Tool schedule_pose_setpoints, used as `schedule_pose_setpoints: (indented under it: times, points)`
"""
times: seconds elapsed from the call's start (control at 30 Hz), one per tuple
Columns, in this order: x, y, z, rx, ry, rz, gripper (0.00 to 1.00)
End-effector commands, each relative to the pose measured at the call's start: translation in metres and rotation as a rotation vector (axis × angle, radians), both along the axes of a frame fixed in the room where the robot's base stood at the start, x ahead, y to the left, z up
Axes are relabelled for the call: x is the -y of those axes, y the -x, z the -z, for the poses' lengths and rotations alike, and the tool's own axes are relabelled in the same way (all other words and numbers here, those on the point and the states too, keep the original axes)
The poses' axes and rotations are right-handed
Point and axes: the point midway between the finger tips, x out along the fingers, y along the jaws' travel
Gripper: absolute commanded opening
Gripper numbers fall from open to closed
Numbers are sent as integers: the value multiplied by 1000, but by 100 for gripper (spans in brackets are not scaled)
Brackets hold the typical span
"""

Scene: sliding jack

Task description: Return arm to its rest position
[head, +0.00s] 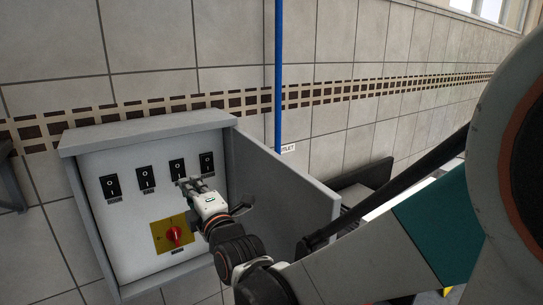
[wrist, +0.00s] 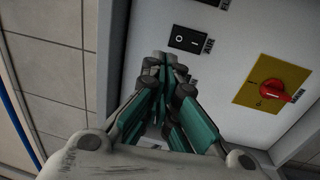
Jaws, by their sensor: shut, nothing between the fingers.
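My gripper (head: 188,184) is inside the open grey cabinet, in front of its white panel, in the head view. In the wrist view its fingers (wrist: 165,62) are together and empty, just below a black rocker switch (wrist: 188,39). Whether the fingertips touch the panel I cannot tell. My arm (head: 400,240) reaches in from the right in the head view, past the open cabinet door (head: 285,185).
The cabinet (head: 140,135) has several black switches (head: 145,178) and a red rotary knob (head: 174,235) on a yellow plate. The door stands open close beside my wrist. A blue pipe (head: 278,75) runs down the tiled wall.

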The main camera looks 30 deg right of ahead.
Motion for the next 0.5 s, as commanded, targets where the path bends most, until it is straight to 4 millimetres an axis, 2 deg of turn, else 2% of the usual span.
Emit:
schedule_pose_setpoints:
  times: [0.37, 0.5]
  points:
    - [1, 3, 2, -8, -12, -1, 0]
    - [-1, 11, 23, -85, -120, -19, 0]
